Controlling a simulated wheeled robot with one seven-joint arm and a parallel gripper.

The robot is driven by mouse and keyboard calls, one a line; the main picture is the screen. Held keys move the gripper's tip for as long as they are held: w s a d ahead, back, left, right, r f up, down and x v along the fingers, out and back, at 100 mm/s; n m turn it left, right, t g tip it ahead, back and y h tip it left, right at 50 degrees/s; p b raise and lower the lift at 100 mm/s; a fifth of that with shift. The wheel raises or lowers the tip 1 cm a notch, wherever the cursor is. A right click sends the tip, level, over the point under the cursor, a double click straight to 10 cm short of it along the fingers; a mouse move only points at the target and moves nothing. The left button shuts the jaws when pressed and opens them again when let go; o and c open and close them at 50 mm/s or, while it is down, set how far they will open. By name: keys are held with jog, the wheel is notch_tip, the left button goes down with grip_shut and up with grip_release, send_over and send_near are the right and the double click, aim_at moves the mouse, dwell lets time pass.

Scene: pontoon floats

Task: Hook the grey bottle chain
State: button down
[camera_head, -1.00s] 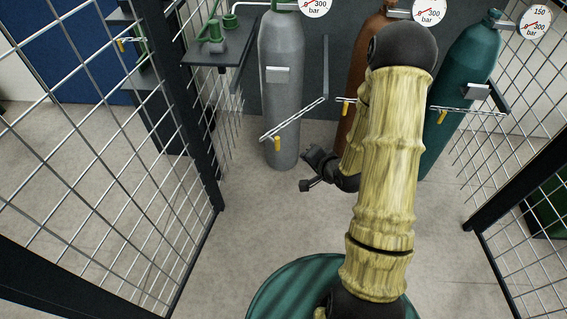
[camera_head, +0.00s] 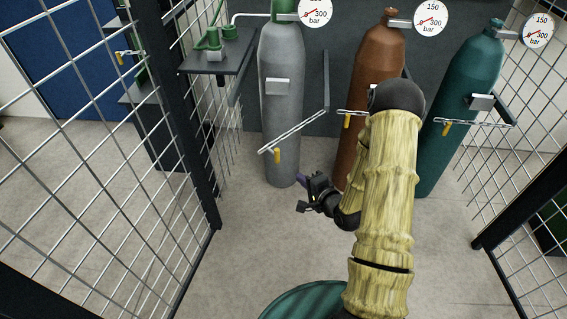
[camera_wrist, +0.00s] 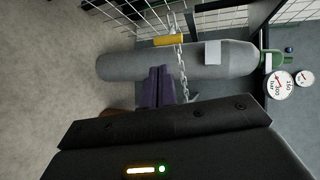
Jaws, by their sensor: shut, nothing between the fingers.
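The grey bottle (camera_head: 282,120) stands upright at the back, and it shows sideways in the wrist view (camera_wrist: 140,64). Its chain (camera_head: 300,130) slants across its front, from the bar at the right down to the left, and a yellow handle (camera_head: 277,155) hangs near its lower left end. In the wrist view the chain (camera_wrist: 181,75) and the yellow handle (camera_wrist: 169,40) lie beyond my fingers. My gripper (camera_head: 302,181) is shut and empty, in front of and below the chain, right of the bottle's foot. Its purple fingers (camera_wrist: 156,88) show together in the wrist view, apart from the handle.
A brown bottle (camera_head: 372,75) and a teal bottle (camera_head: 463,90) stand to the right, each with a chain. Mesh fence panels (camera_head: 85,150) flank both sides. A dark shelf (camera_head: 215,58) with green fittings stands left of the grey bottle.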

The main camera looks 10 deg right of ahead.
jog(key=b, duration=0.2)
send_near(278, 158)
jog(key=x, duration=0.5)
jog(key=shift+w+f, duration=0.1)
jog(key=shift+f, duration=0.15)
jog(key=shift+w+a, duration=0.2)
jog(key=shift+w, duration=0.4)
